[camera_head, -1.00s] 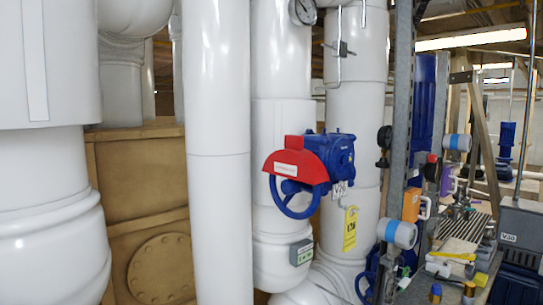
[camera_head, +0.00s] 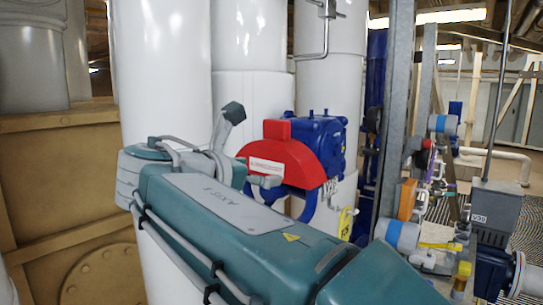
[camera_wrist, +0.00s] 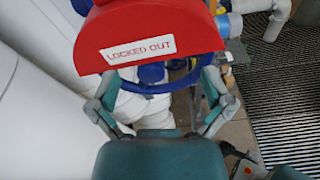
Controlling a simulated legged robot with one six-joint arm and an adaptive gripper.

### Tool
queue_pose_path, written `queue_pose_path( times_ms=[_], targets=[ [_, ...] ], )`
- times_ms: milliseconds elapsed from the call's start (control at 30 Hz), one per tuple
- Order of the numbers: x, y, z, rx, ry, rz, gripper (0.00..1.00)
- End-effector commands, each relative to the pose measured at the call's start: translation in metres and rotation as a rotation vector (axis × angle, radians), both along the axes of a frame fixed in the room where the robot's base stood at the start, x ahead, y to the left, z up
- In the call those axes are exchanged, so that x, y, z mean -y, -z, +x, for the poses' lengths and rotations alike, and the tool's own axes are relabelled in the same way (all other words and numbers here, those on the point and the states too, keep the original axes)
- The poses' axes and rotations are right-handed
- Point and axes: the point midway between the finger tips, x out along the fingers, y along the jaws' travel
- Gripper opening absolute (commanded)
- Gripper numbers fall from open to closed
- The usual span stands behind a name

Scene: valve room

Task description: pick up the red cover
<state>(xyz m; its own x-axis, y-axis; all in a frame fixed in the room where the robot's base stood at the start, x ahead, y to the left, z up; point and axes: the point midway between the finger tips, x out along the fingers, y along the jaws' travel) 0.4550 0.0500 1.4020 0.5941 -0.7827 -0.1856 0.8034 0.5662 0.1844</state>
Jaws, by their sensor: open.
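The red cover (camera_head: 290,158) sits over the upper part of the blue handwheel (camera_head: 306,204) on the blue valve body (camera_head: 328,135). In the wrist view the red cover (camera_wrist: 150,32) fills the top centre, with a white "LOCKED OUT" label facing me. The handwheel (camera_wrist: 178,80) shows below its lower edge. My gripper (camera_wrist: 158,85) is open, its fingers spread left and right below the cover, with nothing seen between them but the background. I cannot tell the exact gap to the cover. In the head view my arm hides the lower left of the wheel.
A large white pipe (camera_head: 160,90) stands left of the valve and another (camera_head: 252,100) behind it. A grey steel post (camera_head: 395,120) and a blue-grey fitting (camera_head: 398,234) are close on the right. A yellow tag (camera_head: 346,224) hangs below the valve.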

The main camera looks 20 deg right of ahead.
Motion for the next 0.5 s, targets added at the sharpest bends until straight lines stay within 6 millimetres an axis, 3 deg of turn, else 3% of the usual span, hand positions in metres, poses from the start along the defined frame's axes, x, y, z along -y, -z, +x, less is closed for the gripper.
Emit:
queue_pose_path(
  times_ms=[100,233,500],
  targets=[
    [-0.026,-0.029,0.008,-0.026,-0.006,-0.168,1.0],
    [-0.038,-0.043,0.01,-0.039,0.002,-0.255,1.0],
    [-0.011,-0.045,0.032,-0.044,0.009,-0.27,1.0]
  ],
)
